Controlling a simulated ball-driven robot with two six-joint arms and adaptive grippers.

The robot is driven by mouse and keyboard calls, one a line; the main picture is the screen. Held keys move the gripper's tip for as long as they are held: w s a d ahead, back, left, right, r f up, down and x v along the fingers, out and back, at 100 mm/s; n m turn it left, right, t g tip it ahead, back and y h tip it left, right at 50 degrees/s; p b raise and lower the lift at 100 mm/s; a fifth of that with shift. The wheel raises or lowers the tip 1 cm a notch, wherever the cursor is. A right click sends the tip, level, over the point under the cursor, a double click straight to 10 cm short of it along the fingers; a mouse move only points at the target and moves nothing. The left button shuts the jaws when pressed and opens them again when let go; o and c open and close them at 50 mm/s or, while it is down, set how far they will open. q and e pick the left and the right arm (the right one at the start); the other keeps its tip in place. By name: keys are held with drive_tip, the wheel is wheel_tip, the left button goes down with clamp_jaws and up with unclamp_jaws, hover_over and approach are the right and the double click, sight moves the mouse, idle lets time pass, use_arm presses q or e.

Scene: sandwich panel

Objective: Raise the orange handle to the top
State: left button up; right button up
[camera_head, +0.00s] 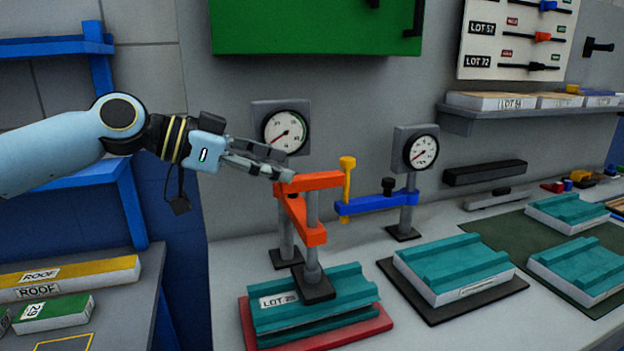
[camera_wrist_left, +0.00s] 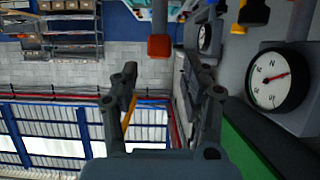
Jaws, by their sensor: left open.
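The orange handle (camera_head: 312,181) is a bent orange bar on a grey post of the left press, above a teal ridged panel marked LOT (camera_head: 330,302) on a red base. My left gripper (camera_head: 284,174) reaches in from the left, with its fingertips at the handle's left end; whether they touch it I cannot tell. In the left wrist view the gripper (camera_wrist_left: 162,85) is open with nothing between its fingers. An orange-red block end (camera_wrist_left: 160,46), which looks like part of the handle, shows just beyond the fingertips. My right gripper is not in view.
A round gauge (camera_head: 285,130) stands right behind the gripper. A yellow upright pin (camera_head: 347,178) and a blue arm (camera_head: 378,203) with a second gauge (camera_head: 421,150) stand close to the right. A green cabinet (camera_head: 315,27) hangs above. Blue shelving (camera_head: 128,200) is at left.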

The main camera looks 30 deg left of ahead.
sight(309, 175)
use_arm(q)
drive_tip(key=p+x, duration=0.1)
drive_tip(key=x, duration=0.4)
drive_tip(key=shift+w+d, duration=0.15)
drive_tip(key=shift+d, duration=0.1)
drive_tip(key=shift+w+d+f, duration=0.25)
drive_tip(key=shift+w+d, duration=0.05)
drive_tip(key=shift+w, duration=0.1)
drive_tip(key=shift+d+f, duration=0.1)
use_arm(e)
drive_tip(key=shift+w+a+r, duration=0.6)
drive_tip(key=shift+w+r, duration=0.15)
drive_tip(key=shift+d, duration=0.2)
use_arm(q)
clamp_jaws()
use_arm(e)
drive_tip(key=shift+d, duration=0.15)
